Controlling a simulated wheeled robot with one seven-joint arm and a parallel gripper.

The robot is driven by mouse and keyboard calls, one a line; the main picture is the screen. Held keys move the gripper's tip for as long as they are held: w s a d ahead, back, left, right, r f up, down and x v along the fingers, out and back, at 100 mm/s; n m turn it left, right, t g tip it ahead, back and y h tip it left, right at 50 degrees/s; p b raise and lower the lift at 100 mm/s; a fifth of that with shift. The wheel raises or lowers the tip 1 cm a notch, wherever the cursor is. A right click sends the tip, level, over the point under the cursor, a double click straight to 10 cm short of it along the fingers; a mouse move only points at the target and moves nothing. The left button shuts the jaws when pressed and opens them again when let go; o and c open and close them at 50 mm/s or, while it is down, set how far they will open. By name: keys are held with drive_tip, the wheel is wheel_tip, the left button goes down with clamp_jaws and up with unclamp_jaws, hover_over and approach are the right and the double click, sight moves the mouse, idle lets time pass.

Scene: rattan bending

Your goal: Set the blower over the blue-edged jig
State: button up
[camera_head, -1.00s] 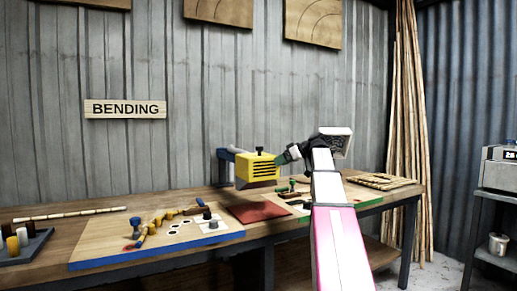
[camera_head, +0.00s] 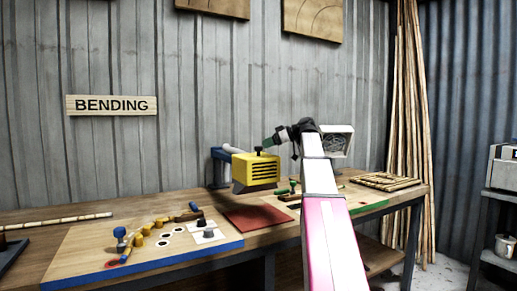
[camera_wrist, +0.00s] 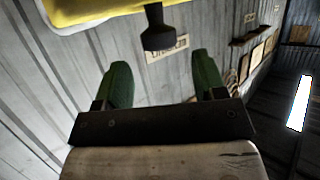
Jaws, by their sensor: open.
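The yellow blower (camera_head: 255,170), a slatted box with a black knob (camera_head: 259,151) on top, hangs from a blue-and-white swing arm (camera_head: 221,160) over a red mat between two jigs. The blue-edged jig (camera_head: 90,246) is a wooden board to its left, with a bent cane, pegs and clamps on it. My gripper (camera_head: 267,143) is open and empty, just right of and slightly above the knob. In the wrist view its two green fingers (camera_wrist: 162,78) are spread apart. The knob (camera_wrist: 157,30) shows past the fingertips, not between them, with the blower's yellow body (camera_wrist: 95,10) behind.
The red mat (camera_head: 254,217) lies below the blower. A green-edged jig (camera_head: 372,207) is to the right, partly behind my arm. A cane frame (camera_head: 385,181) lies at the bench's right end. Cane poles (camera_head: 407,130) lean in the corner.

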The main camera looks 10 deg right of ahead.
sight(256, 147)
drive_tip(key=shift+x, duration=2.7)
drive_tip(key=shift+c, duration=0.3)
clamp_jaws()
drive_tip(key=shift+s+a, duration=0.2)
drive_tip(key=shift+a, duration=0.35)
drive_tip(key=w+a+m+t+h, duration=0.3)
drive_tip(key=a+m+h, duration=0.1)
drive_tip(key=a, duration=1.8)
drive_tip(key=w+a+m+t+h, duration=0.3)
drive_tip(key=w+a+m+h, duration=0.1)
drive_tip(key=a, duration=1.8)
drive_tip(key=shift+a+m+h, duration=0.3)
drive_tip(key=shift+a+m, duration=0.05)
drive_tip(key=shift+m, duration=0.35)
drive_tip(key=shift+w, duration=0.1)
